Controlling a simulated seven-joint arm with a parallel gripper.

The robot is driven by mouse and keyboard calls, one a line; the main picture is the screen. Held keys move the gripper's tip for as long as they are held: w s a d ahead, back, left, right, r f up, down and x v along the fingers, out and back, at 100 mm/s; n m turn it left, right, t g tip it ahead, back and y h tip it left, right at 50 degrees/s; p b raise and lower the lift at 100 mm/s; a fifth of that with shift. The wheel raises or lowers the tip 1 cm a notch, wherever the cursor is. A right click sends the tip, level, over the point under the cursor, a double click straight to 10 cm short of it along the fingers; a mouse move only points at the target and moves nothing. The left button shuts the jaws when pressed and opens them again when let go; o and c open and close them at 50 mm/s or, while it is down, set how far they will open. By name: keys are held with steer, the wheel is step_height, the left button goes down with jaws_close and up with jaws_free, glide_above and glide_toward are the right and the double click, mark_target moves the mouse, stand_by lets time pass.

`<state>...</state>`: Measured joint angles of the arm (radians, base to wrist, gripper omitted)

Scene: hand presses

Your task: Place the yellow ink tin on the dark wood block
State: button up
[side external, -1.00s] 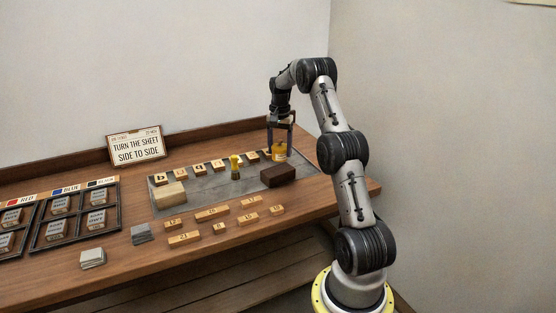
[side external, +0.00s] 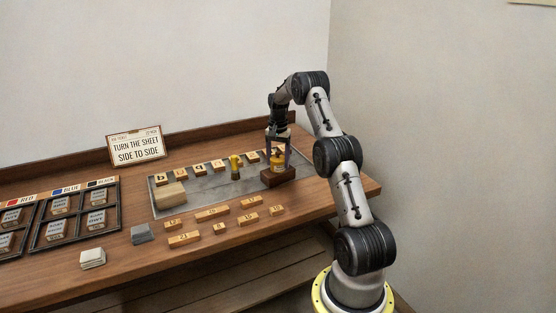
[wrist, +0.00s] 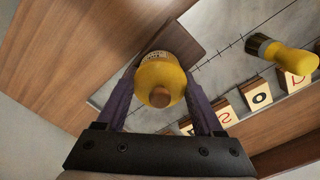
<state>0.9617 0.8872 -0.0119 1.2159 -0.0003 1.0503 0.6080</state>
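The yellow ink tin (side external: 277,163) has a pale label band and a brown knob on top. My gripper (side external: 277,155) points down with its fingers on either side of the tin. In the wrist view the tin (wrist: 160,77) sits upright between the two purple fingers (wrist: 160,92), which appear to press on its sides. The dark wood block (side external: 284,178) is directly under the tin in the side view. In the wrist view the block (wrist: 183,45) shows behind the tin. I cannot tell whether the tin's base touches the block or is just above it.
A row of letter blocks (side external: 200,171) lines the slab's back edge; numbered wooden blocks (side external: 212,214) lie in front.

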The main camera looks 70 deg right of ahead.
steer(key=o, duration=0.4)
steer(key=shift+o, duration=0.2)
step_height(320, 180, up, 12)
steer(key=shift+f, duration=0.1)
steer(key=shift+w+a+r, duration=0.1)
steer(key=shift+a+r, duration=0.05)
steer(key=shift+r, duration=0.2)
steer(key=w+a+r+n+t+h, duration=0.1)
steer(key=a+r+n, duration=0.4)
steer(key=a, duration=0.8)
steer(key=w+a+r+n+t, duration=0.1)
steer(key=a+r+n, duration=0.2)
steer(key=a+r, duration=0.75)
steer(key=s+a+f+n+t, duration=0.1)
steer(key=s+a+n, duration=0.25)
steer(key=a, duration=0.45)
steer(key=s+a+f+n+t, duration=0.1)
steer(key=s+a+f+n, duration=0.1)
steer(key=s+a, duration=0.5)
steer(key=s+a+f+n+t+y, duration=0.1)
steer(key=s+a+f+n, duration=0.3)
steer(key=s+a, duration=0.4)
steer(key=shift+f+t, duration=0.3)
steer(key=shift+f, duration=0.3)
